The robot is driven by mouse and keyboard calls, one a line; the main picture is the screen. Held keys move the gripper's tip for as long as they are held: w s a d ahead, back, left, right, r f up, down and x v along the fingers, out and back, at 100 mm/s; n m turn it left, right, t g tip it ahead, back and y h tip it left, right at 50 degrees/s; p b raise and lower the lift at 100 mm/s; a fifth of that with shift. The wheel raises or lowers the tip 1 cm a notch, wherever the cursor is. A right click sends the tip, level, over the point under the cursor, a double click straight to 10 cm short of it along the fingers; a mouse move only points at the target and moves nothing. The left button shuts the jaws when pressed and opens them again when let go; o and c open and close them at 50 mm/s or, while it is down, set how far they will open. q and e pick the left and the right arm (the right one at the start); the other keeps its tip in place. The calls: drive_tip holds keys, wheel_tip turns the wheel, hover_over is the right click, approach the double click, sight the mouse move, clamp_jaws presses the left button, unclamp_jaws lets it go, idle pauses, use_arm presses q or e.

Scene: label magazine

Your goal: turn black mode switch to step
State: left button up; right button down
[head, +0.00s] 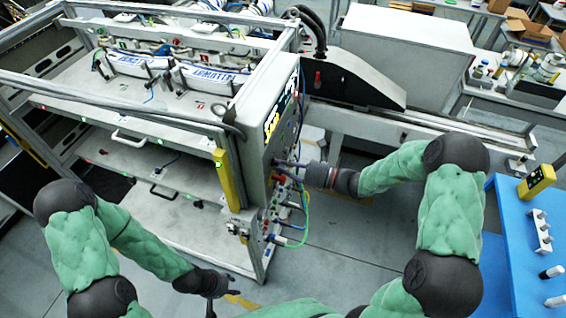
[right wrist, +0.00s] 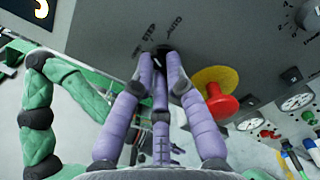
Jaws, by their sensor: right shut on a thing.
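The black mode switch (right wrist: 152,59) sits on the grey panel in the right wrist view, mostly hidden by my fingertips. The labels STEP (right wrist: 148,33) and AUTO (right wrist: 174,27) are printed beside it. Where its pointer stands is hidden. My right gripper (right wrist: 158,68) has its purple fingers shut on the switch. In the head view my right gripper (head: 284,163) reaches the panel side of the machine from the right, and the switch is too small to make out. My left gripper (head: 213,296) hangs low at the machine's front, away from the panel; its fingers are unclear.
A red mushroom button (right wrist: 219,103) on a yellow plate (right wrist: 215,76) is close beside my right fingers. Gauges (right wrist: 297,101) and plugs with cables lie further right. In the head view, coloured cables (head: 300,225) hang below my right gripper. A blue table (head: 518,250) stands at right.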

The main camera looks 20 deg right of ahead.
idle(0.3)
drive_tip(key=c, duration=1.2)
unclamp_jaws()
drive_tip(key=shift+c, duration=0.2)
drive_tip(key=v, duration=1.2)
